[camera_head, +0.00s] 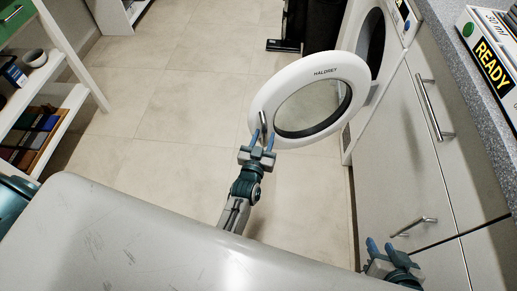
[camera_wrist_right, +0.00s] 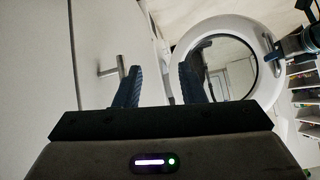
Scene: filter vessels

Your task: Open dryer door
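The dryer door (camera_head: 297,77), a white ring with a dark-rimmed glass middle, stands swung wide open from the white dryer (camera_head: 350,40), whose dark round opening shows. The metal door handle (camera_head: 263,123) is on the door's near left edge. My left gripper (camera_head: 262,138) is at the handle, its blue fingers apart on either side of it; contact is not clear. The door also shows in the right wrist view (camera_wrist_right: 183,50), with my left gripper at its right edge. My right gripper (camera_head: 379,246) is open and empty by the cabinet front; its fingers show in its wrist view (camera_wrist_right: 160,85).
Grey cabinets (camera_head: 405,160) with bar handles stand at the right, under a speckled counter (camera_head: 452,45) bearing a READY box (camera_head: 487,55). A white shelf (camera_head: 72,97) with books stands at the left. The tiled floor (camera_head: 170,120) left of the door is clear.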

